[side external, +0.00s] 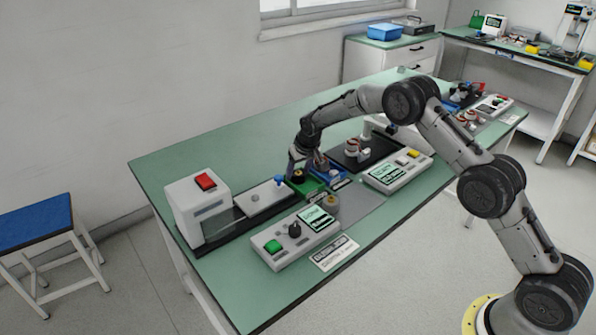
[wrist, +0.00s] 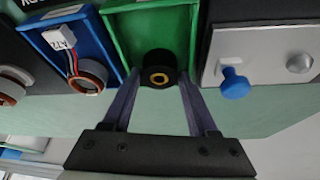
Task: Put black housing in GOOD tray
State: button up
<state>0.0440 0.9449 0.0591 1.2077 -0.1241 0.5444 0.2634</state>
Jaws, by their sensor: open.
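The black housing (wrist: 158,70) is a short round part with a brass-coloured ring in its middle. In the wrist view it is at the near end of the green tray (wrist: 148,18); I cannot tell if it rests on the tray floor. My gripper (wrist: 159,84) is open, one finger on each side of the housing, with gaps visible. In the side view, my gripper (side external: 294,160) is low over the green tray (side external: 309,188), with the dark housing (side external: 298,176) just below it. No GOOD label is legible.
A blue tray (wrist: 57,25) beside the green one holds a copper coil (wrist: 90,73) with a white tag. On the other side is a grey plate (wrist: 258,45) with a blue knob (wrist: 235,83). In the side view, a control box (side external: 300,240) stands in front of the trays.

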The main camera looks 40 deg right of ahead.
jog(key=v, duration=1.3)
jog(key=shift+r, duration=0.35)
jog(key=shift+s, duration=0.1)
jog(key=s+r+t, duration=0.2)
jog(key=s+r, duration=0.2)
jog(key=r, duration=0.9)
jog(key=s+a+r+t, duration=0.1)
jog(key=s+r, duration=0.8)
jog(key=s, duration=0.4)
jog(key=s+f, duration=0.3)
jog(key=s, duration=0.6)
jog(key=s+a+f+n+g, duration=0.1)
jog(key=s+f, duration=0.3)
jog(key=s, duration=0.5)
jog(key=s+a+f+n+y, duration=0.1)
jog(key=s+f, duration=0.2)
jog(key=s, duration=0.6)
jog(key=shift+f+g, duration=0.25)
jog(key=shift+g, duration=0.15)
jog(key=shift+a, duration=0.1)
